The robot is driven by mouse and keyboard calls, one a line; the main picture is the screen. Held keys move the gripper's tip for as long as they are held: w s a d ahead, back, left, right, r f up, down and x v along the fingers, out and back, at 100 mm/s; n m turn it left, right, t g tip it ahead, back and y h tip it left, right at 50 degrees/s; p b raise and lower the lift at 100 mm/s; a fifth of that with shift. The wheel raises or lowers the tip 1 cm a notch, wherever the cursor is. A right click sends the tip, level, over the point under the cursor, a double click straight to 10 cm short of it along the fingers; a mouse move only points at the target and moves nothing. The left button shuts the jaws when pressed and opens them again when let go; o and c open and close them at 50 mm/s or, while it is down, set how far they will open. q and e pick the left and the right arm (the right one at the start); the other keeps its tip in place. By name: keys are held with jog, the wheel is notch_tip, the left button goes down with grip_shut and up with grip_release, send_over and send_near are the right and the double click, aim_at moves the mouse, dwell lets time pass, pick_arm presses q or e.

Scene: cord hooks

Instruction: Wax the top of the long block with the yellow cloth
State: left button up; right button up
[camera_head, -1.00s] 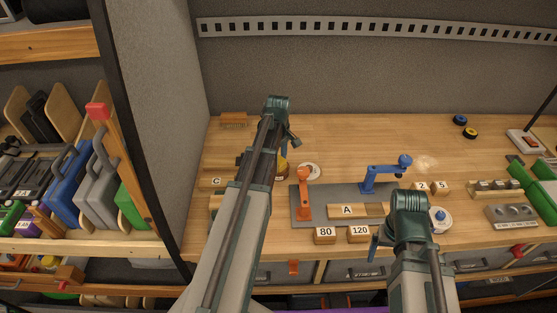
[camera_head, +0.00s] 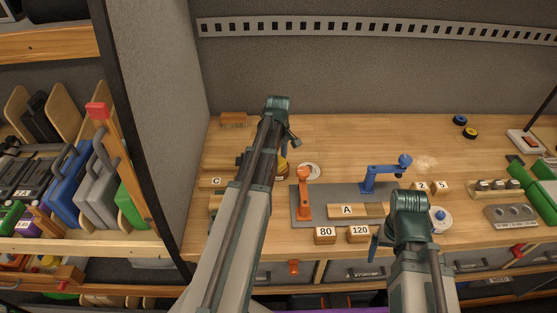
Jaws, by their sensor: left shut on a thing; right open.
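The long block (camera_head: 347,211), marked A, lies on a grey mat (camera_head: 333,192) between an orange clamp (camera_head: 304,190) and a blue clamp (camera_head: 378,176). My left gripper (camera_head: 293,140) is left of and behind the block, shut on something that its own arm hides. A small yellow patch (camera_head: 283,165) shows beside that arm. I cannot tell whether it is the yellow cloth or another thing. My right gripper (camera_head: 375,246) is open, at the front right of block A, near the 120 block (camera_head: 359,234).
Block 80 (camera_head: 325,235) stands in front. A pale fluffy clump (camera_head: 426,162) and a round white tin (camera_head: 440,219) are to the right. A block marked C (camera_head: 216,182) lies left. The bench's back is largely clear.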

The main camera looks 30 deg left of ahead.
pick_arm(q)
notch_tip(320, 180, up, 7)
jog(key=p, duration=0.7)
jog(key=shift+s+f, duration=0.1)
dwell(0.6)
